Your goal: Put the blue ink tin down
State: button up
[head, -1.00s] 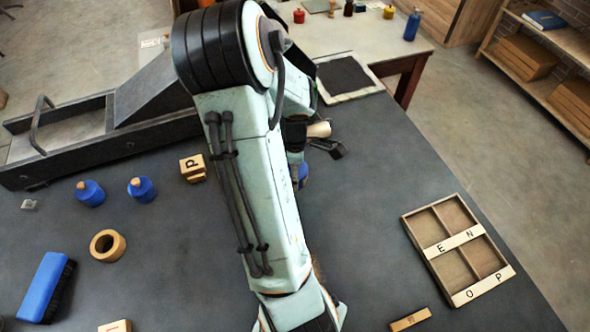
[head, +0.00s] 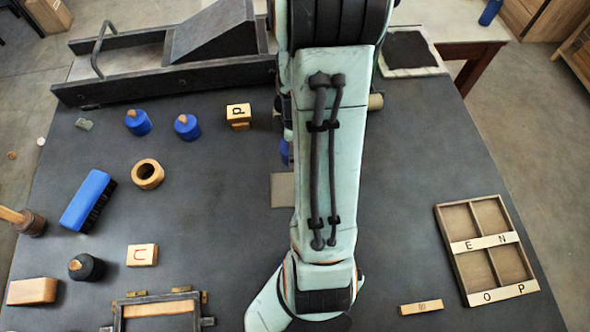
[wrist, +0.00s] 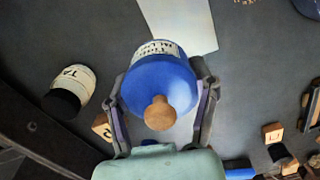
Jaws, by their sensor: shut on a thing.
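My gripper (wrist: 160,82) is shut on a blue ink tin (wrist: 150,88) with a round wooden knob and a white label. In the wrist view the tin sits between both fingers, above the dark table, with a pale flat sheet (wrist: 182,22) running beneath it. In the head view my arm hides most of the tin (head: 285,152), and only a blue sliver shows beside the sheet (head: 283,190). I cannot tell whether its base touches anything. Two similar blue tins, one at left (head: 138,122) and one at right (head: 187,127), stand on the table.
A block marked P (head: 239,113) stands left of my arm. A wooden ring (head: 148,174), a blue brush (head: 88,198) and a U block (head: 142,255) lie farther left. A compartment tray (head: 440,235) is at right. A long black press bed (head: 160,83) runs along the back.

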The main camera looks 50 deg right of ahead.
aim_at(282, 184)
jog(key=f, duration=0.9)
jog(key=shift+s+a+f, duration=0.1)
jog(key=shift+s+a, duration=0.05)
jog(key=shift+a, duration=0.05)
jog(key=o, duration=1.2)
jog(key=shift+f, duration=0.15)
